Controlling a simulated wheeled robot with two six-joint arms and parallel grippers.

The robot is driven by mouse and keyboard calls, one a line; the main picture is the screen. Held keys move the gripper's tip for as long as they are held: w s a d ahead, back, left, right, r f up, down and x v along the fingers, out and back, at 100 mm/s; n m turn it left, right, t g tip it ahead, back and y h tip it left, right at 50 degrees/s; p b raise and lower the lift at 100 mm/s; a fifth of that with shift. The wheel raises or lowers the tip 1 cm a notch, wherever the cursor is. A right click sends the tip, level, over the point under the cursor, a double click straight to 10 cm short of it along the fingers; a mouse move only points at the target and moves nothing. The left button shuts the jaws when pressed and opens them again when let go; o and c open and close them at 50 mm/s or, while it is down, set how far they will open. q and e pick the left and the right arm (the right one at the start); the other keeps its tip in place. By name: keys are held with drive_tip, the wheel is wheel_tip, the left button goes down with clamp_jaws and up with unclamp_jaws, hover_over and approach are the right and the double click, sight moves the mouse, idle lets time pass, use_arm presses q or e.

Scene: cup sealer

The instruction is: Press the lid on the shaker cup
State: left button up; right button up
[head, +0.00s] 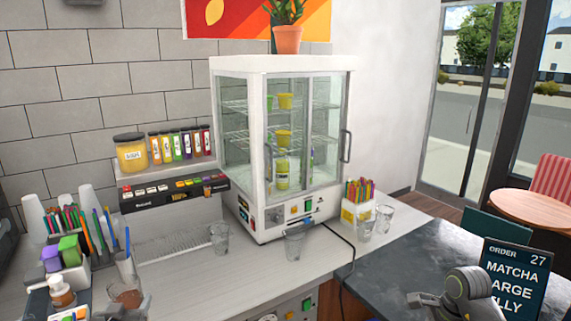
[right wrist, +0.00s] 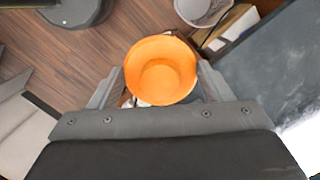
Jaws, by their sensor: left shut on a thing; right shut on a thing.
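In the right wrist view an orange, round, cup-shaped thing (right wrist: 161,68) sits between the jaws of my right gripper (right wrist: 160,98), which is shut on it. Its inside shows as a smaller round area; I cannot tell whether it is the shaker cup or its lid. Small whitish bits show just below its rim. I see no other shaker part in the head view.
A glass display cabinet (head: 280,145) stands on the pale counter (head: 240,270), with clear cups (head: 295,243) around it. The dark counter (head: 400,250) at right holds an order screen (head: 515,278). In the right wrist view a pale bin (right wrist: 203,10) stands near the wooden floor (right wrist: 95,60).

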use_arm(q)
drive_tip(key=shift+b+v, duration=0.5)
drive_tip(key=shift+v, duration=0.35)
use_arm(e)
drive_tip(key=shift+s+a+f, duration=0.2)
drive_tip(key=shift+s+a, duration=0.35)
drive_tip(key=shift+s, duration=0.25)
use_arm(q)
drive_tip(key=d+r+b, duration=0.1)
drive_tip(key=d+b, duration=0.3)
drive_tip(key=d, duration=0.3)
drive_tip(key=s+d+r+m+h+b, duration=0.1)
drive_tip(key=s+d+r+b, duration=0.3)
drive_tip(key=s+d+b, duration=0.5)
drive_tip(key=shift+s+d+m+h, duration=0.4)
drive_tip(key=shift+s+d+h, duration=0.1)
drive_tip(key=shift+d+h, duration=0.25)
use_arm(e)
wheel_tip(320, 180, down, 14)
drive_tip(key=shift+w+d, duration=0.35)
drive_tip(key=shift+w, duration=0.1)
use_arm(q)
drive_tip(key=shift+w+d+r, duration=0.1)
